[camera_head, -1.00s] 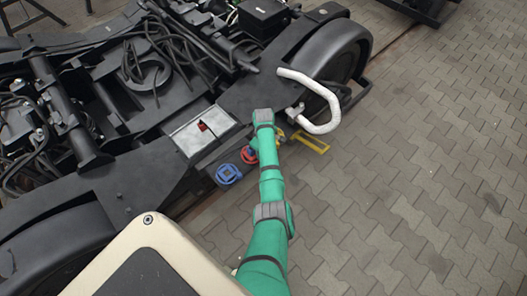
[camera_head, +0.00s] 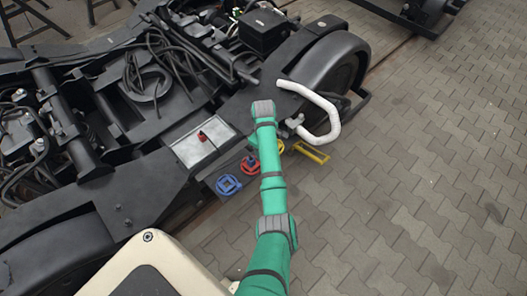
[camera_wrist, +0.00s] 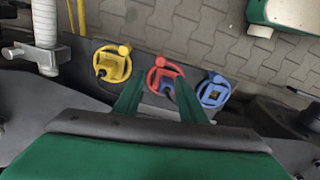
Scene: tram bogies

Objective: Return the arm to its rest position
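My green arm (camera_head: 272,190) reaches forward over the edge of the bogie in the head view. My gripper (camera_wrist: 158,84) shows two green fingers in the wrist view, spread apart with nothing held between them. Beyond the fingers are a yellow handwheel (camera_wrist: 112,64), a red handwheel (camera_wrist: 166,78) and a blue handwheel (camera_wrist: 214,91) in a row. The red one lies behind the gap between the fingers; I cannot tell the distance. In the head view the blue wheel (camera_head: 228,186) is clear, while the arm partly covers the red (camera_head: 250,165) and yellow wheels. The gripper itself is mostly hidden there.
A white curved hose (camera_head: 325,112) and a yellow bracket (camera_head: 312,153) stand right of the arm. A grey box with a red switch (camera_head: 203,136) sits on the black bogie frame (camera_head: 140,183). Open paving (camera_head: 420,170) lies to the right.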

